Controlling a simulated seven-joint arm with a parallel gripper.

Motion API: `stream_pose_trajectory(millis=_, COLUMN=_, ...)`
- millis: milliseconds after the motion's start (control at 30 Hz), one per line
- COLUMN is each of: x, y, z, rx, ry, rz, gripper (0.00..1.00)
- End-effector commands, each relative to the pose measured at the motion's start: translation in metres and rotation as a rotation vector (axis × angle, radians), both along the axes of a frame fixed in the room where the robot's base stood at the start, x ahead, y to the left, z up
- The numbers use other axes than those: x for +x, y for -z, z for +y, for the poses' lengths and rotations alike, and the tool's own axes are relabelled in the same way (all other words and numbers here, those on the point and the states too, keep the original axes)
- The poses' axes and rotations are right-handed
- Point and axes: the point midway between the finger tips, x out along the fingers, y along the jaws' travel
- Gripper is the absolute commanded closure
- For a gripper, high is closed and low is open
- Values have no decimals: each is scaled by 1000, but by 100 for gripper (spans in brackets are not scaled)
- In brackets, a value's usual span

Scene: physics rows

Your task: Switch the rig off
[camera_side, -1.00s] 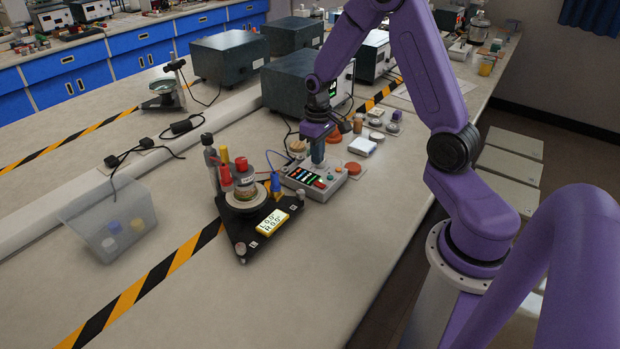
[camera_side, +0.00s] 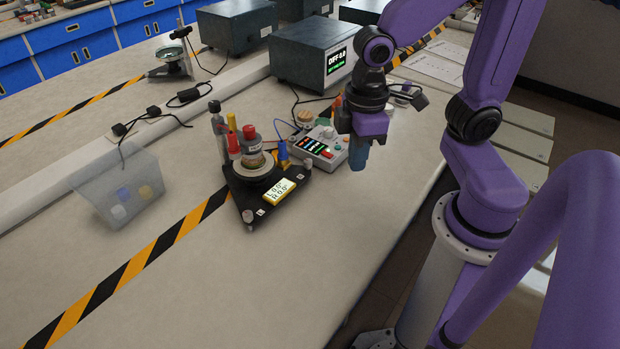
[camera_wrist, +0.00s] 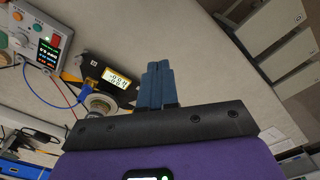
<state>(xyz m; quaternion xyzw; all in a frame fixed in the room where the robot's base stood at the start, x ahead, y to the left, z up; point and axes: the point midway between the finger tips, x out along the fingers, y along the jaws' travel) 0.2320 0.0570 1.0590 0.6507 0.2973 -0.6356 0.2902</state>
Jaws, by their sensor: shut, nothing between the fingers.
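The rig is a black triangular stand (camera_side: 248,205) on the bench, carrying a jar-like cylinder (camera_side: 252,152) and a yellow-framed display (camera_side: 280,192) that shows zeros. A grey control box (camera_side: 323,148) with coloured lit bars and buttons sits just behind it, joined by a blue cable; the box also shows in the wrist view (camera_wrist: 38,38) at upper left. My gripper (camera_side: 357,160) has blue fingers and is shut and empty. It hangs above the bench, in front and to the right of the control box, apart from it. In the wrist view the closed fingers (camera_wrist: 157,72) point at bare bench.
A dark instrument (camera_side: 310,50) with a screen reading "DIFF 0.0" stands behind the control box. A clear bin (camera_side: 118,190) with small coloured pieces is at left. Striped tape (camera_side: 130,275) crosses the bench. The front of the bench is clear.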

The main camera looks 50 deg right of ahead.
Motion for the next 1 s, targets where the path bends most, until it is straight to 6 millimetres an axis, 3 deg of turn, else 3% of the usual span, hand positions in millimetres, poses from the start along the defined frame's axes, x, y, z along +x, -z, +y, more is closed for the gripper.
stream_pose_trajectory(millis=100, x=-32, y=-7, z=1, rx=5, ry=-112, rz=-4, gripper=100)
stream_pose_trajectory(millis=200, x=-51, y=-10, z=-1, rx=6, ry=-178, rz=-4, gripper=100)
stream_pose_trajectory(millis=400, x=-68, y=-12, z=-4, rx=6, ry=-239, rz=-4, gripper=100)
stream_pose_trajectory(millis=767, x=-67, y=-12, z=-4, rx=5, ry=-243, rz=-3, gripper=100)
stream_pose_trajectory(millis=1000, x=-40, y=-10, z=-3, rx=9, ry=-278, rz=-10, gripper=100)
